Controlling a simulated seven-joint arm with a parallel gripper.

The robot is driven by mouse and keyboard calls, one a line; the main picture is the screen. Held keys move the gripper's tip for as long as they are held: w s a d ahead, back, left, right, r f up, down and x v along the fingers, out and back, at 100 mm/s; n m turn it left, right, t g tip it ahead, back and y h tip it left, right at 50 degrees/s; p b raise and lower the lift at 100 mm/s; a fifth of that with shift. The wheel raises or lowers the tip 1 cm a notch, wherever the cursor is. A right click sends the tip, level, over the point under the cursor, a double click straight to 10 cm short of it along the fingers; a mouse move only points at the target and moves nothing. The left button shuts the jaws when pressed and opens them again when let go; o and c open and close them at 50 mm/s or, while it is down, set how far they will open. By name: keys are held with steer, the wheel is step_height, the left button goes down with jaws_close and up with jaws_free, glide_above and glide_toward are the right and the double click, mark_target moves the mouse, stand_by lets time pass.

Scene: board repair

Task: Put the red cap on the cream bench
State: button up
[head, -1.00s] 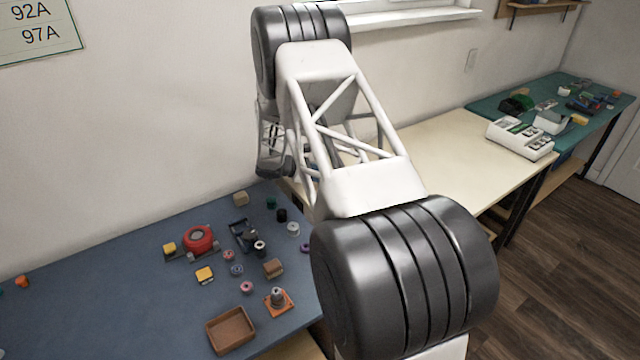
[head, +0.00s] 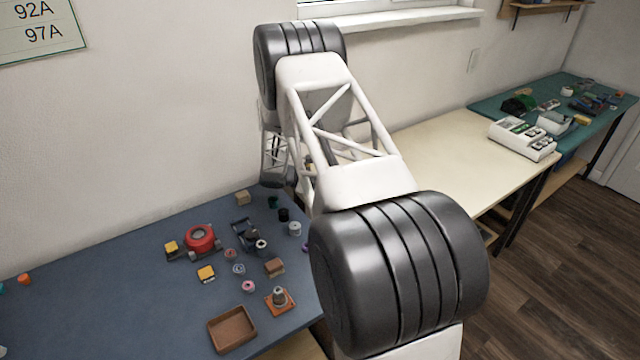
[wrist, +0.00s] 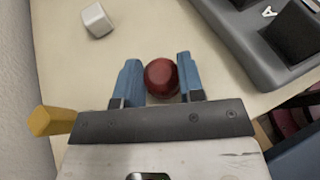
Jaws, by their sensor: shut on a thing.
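The red cap (wrist: 161,77) shows in the wrist view as a round, dark red thing between the blue fingers of my gripper (wrist: 158,70). My gripper is shut on it. The cream bench (wrist: 150,28) lies under the cap in the wrist view; I cannot tell whether the cap touches it. In the head view the cream bench (head: 440,155) stands between the blue bench and the green one. My arm hides its left part, my gripper and the cap there.
In the wrist view a white block (wrist: 97,20) lies at the upper left, a yellow piece (wrist: 50,120) at the left and a grey device (wrist: 262,45) at the right. The blue bench (head: 110,285) holds a brown tray (head: 232,330) and several small parts. Bare cream surface surrounds the fingers.

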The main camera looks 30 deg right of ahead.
steer(key=shift+f, duration=0.1)
steer(key=o, duration=0.9)
steer(key=shift+w+a+r, duration=0.1)
steer(key=shift+a+r, duration=0.1)
steer(key=v, duration=1.1)
steer(key=shift+w+a+r, duration=0.1)
steer(key=shift+w+a, duration=0.05)
steer(key=shift+a, duration=0.1)
